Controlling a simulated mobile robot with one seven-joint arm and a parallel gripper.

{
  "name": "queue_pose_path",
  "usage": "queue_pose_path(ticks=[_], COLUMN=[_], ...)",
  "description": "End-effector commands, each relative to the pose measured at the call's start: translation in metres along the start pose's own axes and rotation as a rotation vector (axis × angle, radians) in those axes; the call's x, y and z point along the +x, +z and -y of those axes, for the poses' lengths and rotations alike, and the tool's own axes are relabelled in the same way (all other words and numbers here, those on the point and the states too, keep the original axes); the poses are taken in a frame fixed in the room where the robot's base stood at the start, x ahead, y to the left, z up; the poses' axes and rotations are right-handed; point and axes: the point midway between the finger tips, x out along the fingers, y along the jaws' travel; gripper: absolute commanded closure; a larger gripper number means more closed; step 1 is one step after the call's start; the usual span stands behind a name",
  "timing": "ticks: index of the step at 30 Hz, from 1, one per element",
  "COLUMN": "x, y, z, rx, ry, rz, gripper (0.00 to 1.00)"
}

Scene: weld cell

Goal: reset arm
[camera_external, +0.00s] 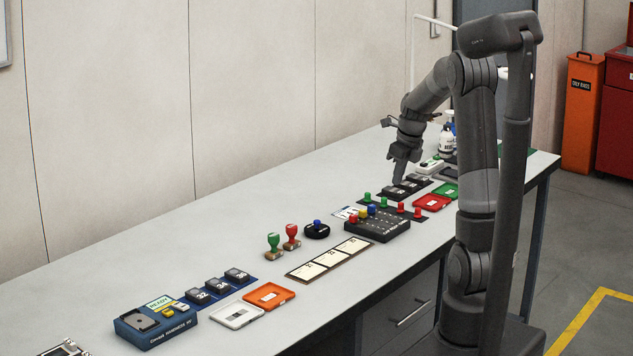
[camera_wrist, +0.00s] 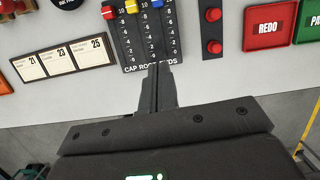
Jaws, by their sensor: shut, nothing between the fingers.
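My gripper (camera_external: 397,181) hangs from my bent arm above the far part of the bench, pointing down, in the external view. In the wrist view my gripper (camera_wrist: 160,70) has its two dark fingers together with nothing between them. The fingertips overlap the lower edge of a black slider panel (camera_wrist: 133,50) in that view. Whether they touch anything cannot be told. The slider panel (camera_external: 377,229), with red, yellow and blue knobs, also shows in the external view.
The long grey bench (camera_external: 130,270) holds red (camera_external: 432,203) and green (camera_external: 447,190) trays, a card strip (camera_external: 330,260), two stamps (camera_external: 283,240), an orange tray (camera_external: 269,296) and a blue box (camera_external: 155,325). A white bottle (camera_external: 446,140) stands behind my gripper.

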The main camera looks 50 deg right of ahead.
Motion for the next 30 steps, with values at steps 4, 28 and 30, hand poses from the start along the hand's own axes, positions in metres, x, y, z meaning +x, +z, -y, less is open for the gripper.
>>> queue_pose_path(ticks=[4, 28, 30], x=[-0.023, -0.127, -0.130], y=[0.005, -0.084, -0.096], z=[-0.038, -0.261, -0.272], rx=[-0.271, -2.486, -2.654], ry=[-0.009, -0.250, -0.285], rz=[0.020, 0.053, 0.040], gripper=[1.00, 1.00, 1.00])
